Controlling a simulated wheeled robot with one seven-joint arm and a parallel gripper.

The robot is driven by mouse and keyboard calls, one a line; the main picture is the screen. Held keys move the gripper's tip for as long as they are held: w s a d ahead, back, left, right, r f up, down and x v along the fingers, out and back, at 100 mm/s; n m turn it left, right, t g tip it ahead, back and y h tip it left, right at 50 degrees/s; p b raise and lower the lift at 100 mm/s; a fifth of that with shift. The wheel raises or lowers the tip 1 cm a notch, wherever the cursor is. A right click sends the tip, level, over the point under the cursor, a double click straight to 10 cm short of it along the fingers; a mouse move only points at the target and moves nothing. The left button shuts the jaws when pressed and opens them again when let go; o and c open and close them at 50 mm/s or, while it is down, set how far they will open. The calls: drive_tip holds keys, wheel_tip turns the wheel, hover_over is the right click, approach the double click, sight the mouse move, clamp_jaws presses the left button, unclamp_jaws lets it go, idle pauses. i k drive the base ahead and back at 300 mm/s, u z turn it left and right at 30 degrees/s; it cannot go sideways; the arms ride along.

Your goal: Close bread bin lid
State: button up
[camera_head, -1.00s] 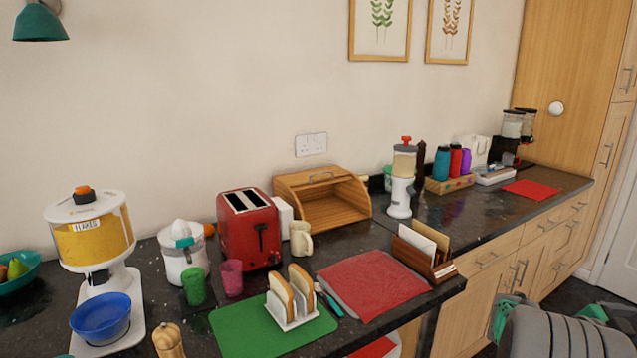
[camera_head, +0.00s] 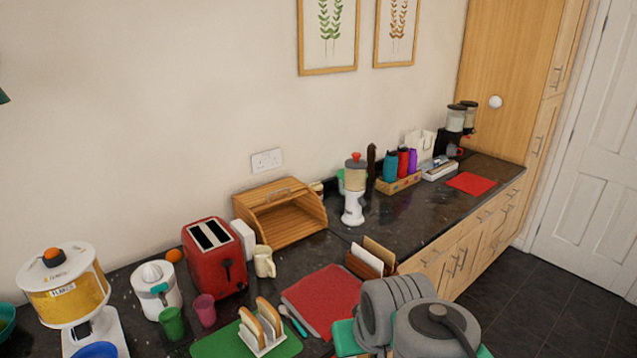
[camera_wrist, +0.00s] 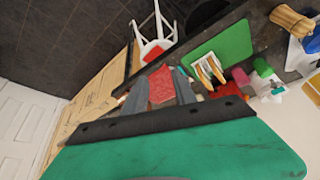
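The wooden bread bin (camera_head: 298,232) stands against the wall on the dark counter, right of the red toaster. Its front is open, with the curved lid (camera_head: 277,194) up at the top and a handle on it. I see into the bin, and it looks empty. My gripper (camera_wrist: 161,84) shows in the wrist view with two grey fingers apart. The red mat shows between and beyond the fingers, and I see nothing held. My gripper does not show clearly in the head view, and I cannot make out the bin in the wrist view.
The red toaster (camera_head: 215,262) and a cream mug (camera_head: 264,262) stand close to the bin. A white blender-like appliance (camera_head: 354,207) is to its right. A red mat (camera_head: 322,297), letter rack (camera_head: 371,257) and toast rack (camera_head: 262,334) lie in front.

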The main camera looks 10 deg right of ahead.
sight(269, 204)
drive_tip(key=z, duration=1.75)
drive_tip(key=i, duration=1.7)
drive_tip(key=u, duration=3.1)
drive_tip(key=i, duration=0.5)
drive_tip(key=z, duration=0.05)
